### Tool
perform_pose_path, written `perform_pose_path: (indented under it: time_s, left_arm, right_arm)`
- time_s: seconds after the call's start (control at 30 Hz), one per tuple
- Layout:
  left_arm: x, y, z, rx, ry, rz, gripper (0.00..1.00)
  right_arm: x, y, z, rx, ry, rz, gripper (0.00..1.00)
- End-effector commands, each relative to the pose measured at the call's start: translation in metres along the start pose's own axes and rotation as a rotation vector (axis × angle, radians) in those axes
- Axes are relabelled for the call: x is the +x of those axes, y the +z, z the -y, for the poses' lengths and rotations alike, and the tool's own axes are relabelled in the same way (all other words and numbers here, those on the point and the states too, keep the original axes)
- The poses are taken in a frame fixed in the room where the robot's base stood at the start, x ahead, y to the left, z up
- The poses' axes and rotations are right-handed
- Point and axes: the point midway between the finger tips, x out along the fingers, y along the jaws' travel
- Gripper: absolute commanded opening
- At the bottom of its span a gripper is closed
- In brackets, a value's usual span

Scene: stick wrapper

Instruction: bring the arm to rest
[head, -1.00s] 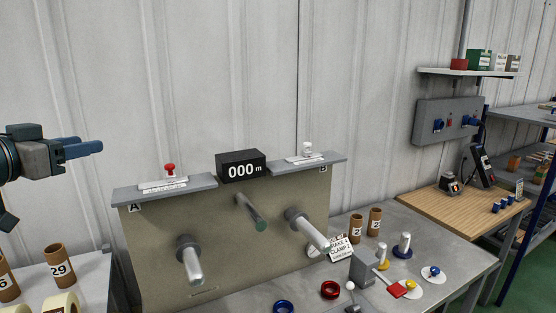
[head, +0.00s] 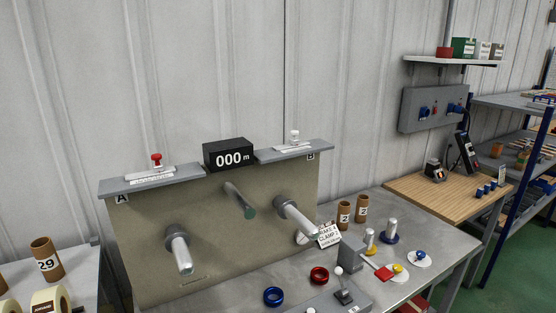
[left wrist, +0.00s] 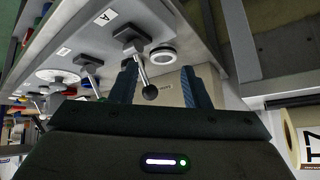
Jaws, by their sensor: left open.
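My left gripper (left wrist: 160,85) shows in the left wrist view, with its two blue fingers apart. I see nothing held between them. Behind the gap are a lever with a black ball knob (left wrist: 150,92) and a pale box-like surface (left wrist: 162,88); their distance from the fingers is hard to judge. The left gripper is out of the head view, and the right gripper shows in neither view.
The winding machine's tan panel (head: 150,275) stands mid-bench with a black "000 m" display (head: 229,155) and protruding spindles (head: 180,255). Blue (head: 273,297) and red (head: 319,275) rings lie in front.

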Motion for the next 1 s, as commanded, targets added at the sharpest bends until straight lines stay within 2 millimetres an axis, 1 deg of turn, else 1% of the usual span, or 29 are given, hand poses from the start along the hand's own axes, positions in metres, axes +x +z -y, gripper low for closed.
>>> perform_pose_path:
  time_s: [0.03, 0.1, 0.2, 0.3, 0.5, 0.53, 0.6, 0.67, 0.77, 0.87, 0.9, 0.97, 1.0]
  left_arm:
    - [-0.001, 0.024, -0.013, -0.018, 0.003, 0.054, 0.42]
    - [-0.003, 0.049, -0.024, -0.026, -0.002, 0.117, 0.42]
    - [-0.008, 0.080, -0.037, -0.037, -0.008, 0.196, 0.42]
    - [-0.015, 0.105, -0.050, -0.048, -0.010, 0.267, 0.42]
    - [-0.032, 0.148, -0.072, -0.070, -0.009, 0.399, 0.42]
    - [-0.013, 0.156, -0.071, -0.065, -0.012, 0.398, 0.42]
    - [0.013, 0.169, -0.071, -0.065, -0.013, 0.404, 0.42]
    - [0.034, 0.180, -0.071, -0.067, -0.013, 0.409, 0.42]
    - [0.071, 0.203, -0.073, -0.070, -0.012, 0.422, 0.42]
    - [0.113, 0.234, -0.075, -0.073, -0.012, 0.437, 0.42]
    - [0.132, 0.248, -0.076, -0.075, -0.012, 0.443, 0.42]
    - [0.162, 0.275, -0.079, -0.078, -0.011, 0.456, 0.42]
    - [0.183, 0.294, -0.080, -0.080, -0.011, 0.464, 0.42]
  right_arm:
    - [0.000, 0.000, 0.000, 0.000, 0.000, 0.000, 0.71]
    - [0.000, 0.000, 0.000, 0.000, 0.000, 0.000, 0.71]
    - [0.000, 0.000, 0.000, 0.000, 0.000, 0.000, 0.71]
    - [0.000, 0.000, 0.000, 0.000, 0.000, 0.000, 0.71]
    - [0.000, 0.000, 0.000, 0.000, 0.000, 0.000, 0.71]
    - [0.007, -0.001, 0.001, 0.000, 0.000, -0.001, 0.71]
    - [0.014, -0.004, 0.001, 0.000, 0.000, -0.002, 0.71]
    - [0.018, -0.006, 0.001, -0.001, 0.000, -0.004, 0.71]
    - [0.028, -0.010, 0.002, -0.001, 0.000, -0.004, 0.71]
    - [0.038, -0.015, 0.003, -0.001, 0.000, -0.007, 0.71]
    - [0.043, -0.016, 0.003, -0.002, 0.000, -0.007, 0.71]
    - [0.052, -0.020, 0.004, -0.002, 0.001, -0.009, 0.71]
    - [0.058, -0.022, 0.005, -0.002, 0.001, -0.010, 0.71]
